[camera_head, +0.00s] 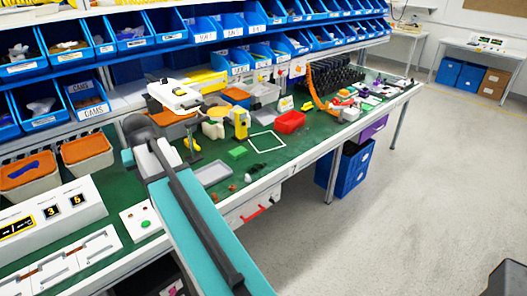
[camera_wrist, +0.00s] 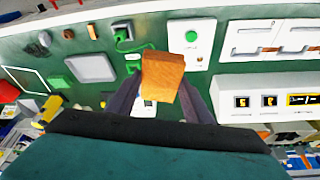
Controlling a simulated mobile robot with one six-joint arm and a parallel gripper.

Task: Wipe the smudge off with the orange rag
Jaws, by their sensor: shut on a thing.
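In the wrist view my gripper (camera_wrist: 160,92) is shut on an orange block-shaped piece (camera_wrist: 163,72), which I take to be the orange rag. It sits between the two dark fingers, above the green bench top, beside the white box with a green button (camera_wrist: 190,36). I cannot tell whether it touches anything below. In the head view my teal arm crosses the bench and hides part of it; I cannot make out the fingers or the rag there. I cannot make out a smudge in either view.
The head view shows the green-button box (camera_head: 142,222) and number panel (camera_head: 52,213) at left. A grey tray (camera_head: 213,173), a red bin (camera_head: 290,122) and a white square outline (camera_head: 267,142) lie right of my arm. Blue bins (camera_head: 135,35) line the back.

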